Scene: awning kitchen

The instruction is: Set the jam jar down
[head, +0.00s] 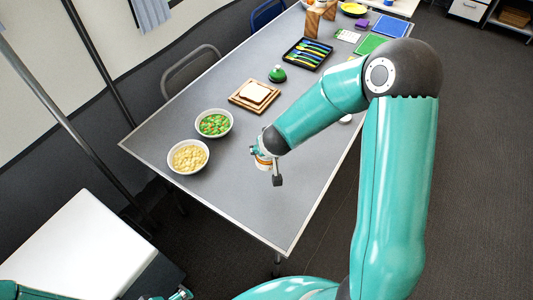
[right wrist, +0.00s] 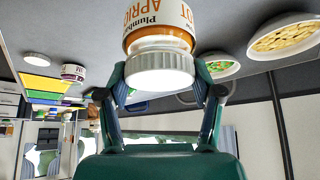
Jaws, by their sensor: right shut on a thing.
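The jam jar (right wrist: 158,38) has an apricot label and a ribbed white lid (right wrist: 160,70). In the right wrist view, which is upside down, my right gripper (right wrist: 160,82) is shut on the jar at the lid, one finger on each side. In the head view, the right gripper (head: 267,155) and a small part of the jar (head: 262,163) show over the near part of the grey table (head: 240,200). The jar's base is hidden, so I cannot tell whether it touches the table. My left gripper (head: 181,294) only peeks in at the bottom edge.
Bowls of pale chunks (head: 188,157) and green-and-red food (head: 214,123) stand left of the jar. A cutlery tray (head: 307,53) is farther back. Another jar (right wrist: 73,72) shows in the wrist view. Table in front is bare.

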